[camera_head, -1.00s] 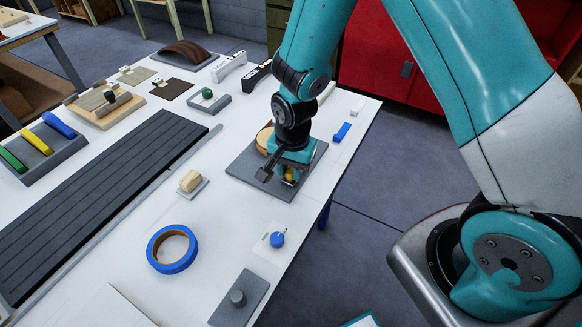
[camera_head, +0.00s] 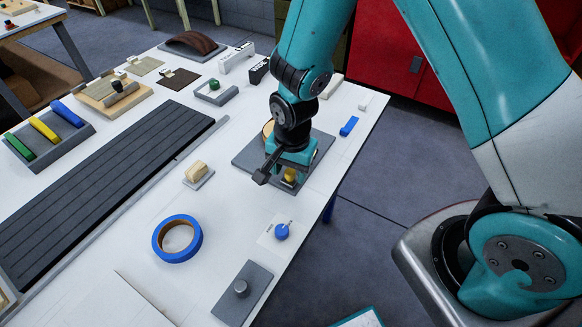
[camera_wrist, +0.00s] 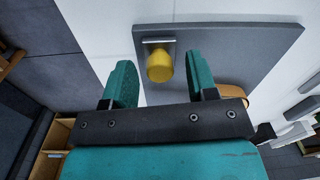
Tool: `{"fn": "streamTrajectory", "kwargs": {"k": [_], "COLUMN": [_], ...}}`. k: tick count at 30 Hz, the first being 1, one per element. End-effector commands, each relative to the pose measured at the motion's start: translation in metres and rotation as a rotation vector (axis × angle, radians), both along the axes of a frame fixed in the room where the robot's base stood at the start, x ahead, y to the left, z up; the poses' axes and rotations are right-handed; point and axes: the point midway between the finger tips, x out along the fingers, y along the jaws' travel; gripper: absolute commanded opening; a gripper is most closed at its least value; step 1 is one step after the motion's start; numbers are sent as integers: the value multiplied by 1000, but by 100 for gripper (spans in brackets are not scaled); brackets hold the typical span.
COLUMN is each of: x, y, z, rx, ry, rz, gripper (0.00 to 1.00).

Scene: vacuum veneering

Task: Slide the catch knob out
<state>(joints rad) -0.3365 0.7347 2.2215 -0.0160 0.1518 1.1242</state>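A yellow knob (camera_wrist: 160,66) stands on a small metal piece near the edge of a grey board (camera_wrist: 230,42). I take it for the catch knob. My gripper (camera_wrist: 159,80) is open, with one teal finger on each side of the knob in the wrist view. Gaps show between the knob and both fingers, so they do not touch it. In the head view my gripper (camera_head: 288,160) points down over the near edge of the grey board (camera_head: 250,158). The yellow knob (camera_head: 290,175) shows partly beneath it. A round wooden piece (camera_head: 267,130) on the board is mostly hidden behind my arm.
A small blue block (camera_head: 349,126) lies right of the board. Nearer are a blue knob (camera_head: 281,231), a blue tape roll (camera_head: 160,240) and a grey plate with a peg (camera_head: 255,280). A dark slatted panel (camera_head: 90,200) fills the left.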

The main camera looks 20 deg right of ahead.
Motion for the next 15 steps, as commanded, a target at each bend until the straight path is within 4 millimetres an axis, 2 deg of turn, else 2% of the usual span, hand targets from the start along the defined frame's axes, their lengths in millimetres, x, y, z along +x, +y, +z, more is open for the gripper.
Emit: {"fn": "streamTrajectory", "kwargs": {"k": [5,8,11,15], "x": [0,0,1,0], "y": [0,0,0,-1], "z": [1,9,24,57], "rx": [0,0,2,2], "ry": [0,-1,-5,-6], "rz": [0,0,0,0], "gripper": [53,53,53,53]}}
